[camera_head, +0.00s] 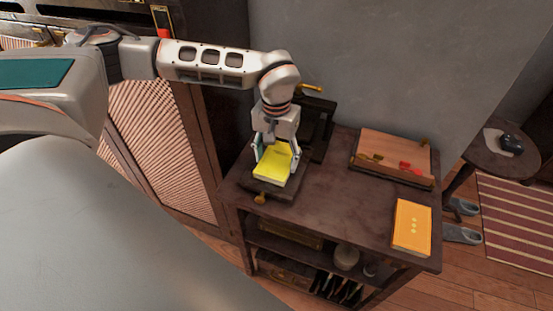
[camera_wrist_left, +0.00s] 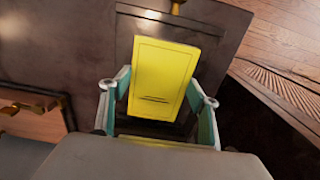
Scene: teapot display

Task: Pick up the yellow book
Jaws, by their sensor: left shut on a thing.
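The yellow book (camera_head: 273,166) is at the left end of the dark wooden table, over a dark board-like stand. My left gripper (camera_head: 275,158) reaches down to it from above, with one finger on each side of the book. In the left wrist view the yellow book (camera_wrist_left: 163,80) lies between the two teal-padded fingers (camera_wrist_left: 160,105), and the gripper is shut on it. I cannot tell whether the book is clear of the stand (camera_head: 262,189). My right gripper is not in view.
An orange-yellow book (camera_head: 412,228) lies at the table's front right. A wooden box-like board (camera_head: 393,156) with small red pieces stands at the back right. The table's middle (camera_head: 335,190) is clear. A grey wall is behind; a slatted cabinet door (camera_head: 165,140) is at left.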

